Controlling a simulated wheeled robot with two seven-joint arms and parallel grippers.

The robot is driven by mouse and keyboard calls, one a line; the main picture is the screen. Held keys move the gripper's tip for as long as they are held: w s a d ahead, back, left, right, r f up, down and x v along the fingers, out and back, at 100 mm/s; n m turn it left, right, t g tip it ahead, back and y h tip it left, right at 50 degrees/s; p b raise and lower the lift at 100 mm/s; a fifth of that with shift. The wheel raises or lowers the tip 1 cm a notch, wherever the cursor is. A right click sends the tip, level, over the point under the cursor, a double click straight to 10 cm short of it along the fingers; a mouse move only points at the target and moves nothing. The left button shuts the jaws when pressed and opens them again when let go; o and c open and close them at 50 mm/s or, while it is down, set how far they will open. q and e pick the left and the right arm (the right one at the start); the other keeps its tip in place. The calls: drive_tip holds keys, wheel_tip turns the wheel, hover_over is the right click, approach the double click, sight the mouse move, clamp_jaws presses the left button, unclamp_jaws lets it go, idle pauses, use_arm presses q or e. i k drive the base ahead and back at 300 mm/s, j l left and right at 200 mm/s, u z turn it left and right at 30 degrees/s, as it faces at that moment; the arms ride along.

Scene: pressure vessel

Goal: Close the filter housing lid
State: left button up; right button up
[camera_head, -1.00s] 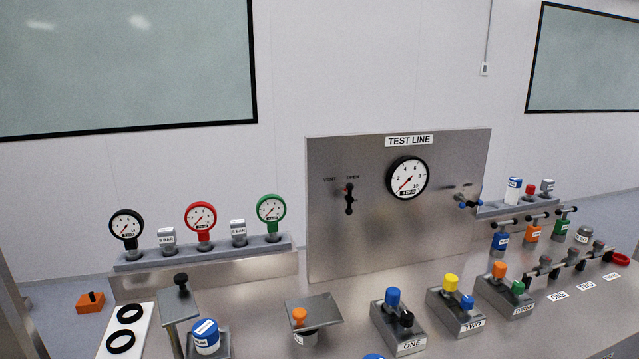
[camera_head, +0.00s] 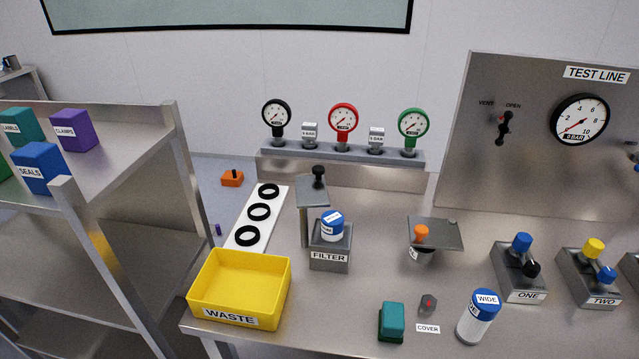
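The filter housing (camera_head: 330,258) is a grey box labelled FILTER on the steel bench, near the middle of the head view. A blue and white filter cartridge (camera_head: 332,228) sticks up out of its top. The lid (camera_head: 311,192) is a grey metal plate with a black knob (camera_head: 318,176), raised at the housing's back left. The lid is open and stands clear above the housing. Neither of my grippers is in view.
A yellow WASTE bin (camera_head: 238,285) stands front left of the housing. A white strip with black rings (camera_head: 258,212) lies behind it. A steel plate with an orange knob (camera_head: 436,234) is to the right. Gauges (camera_head: 343,120) stand behind. A shelf (camera_head: 110,190) is left.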

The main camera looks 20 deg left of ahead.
sight(312, 192)
drive_tip(key=k+j, duration=0.2)
drive_tip(key=j, duration=0.2)
drive_tip(key=k+j, duration=0.25)
drive_tip(key=j, duration=0.15)
drive_tip(key=k+j, duration=0.2)
drive_tip(key=j, duration=0.25)
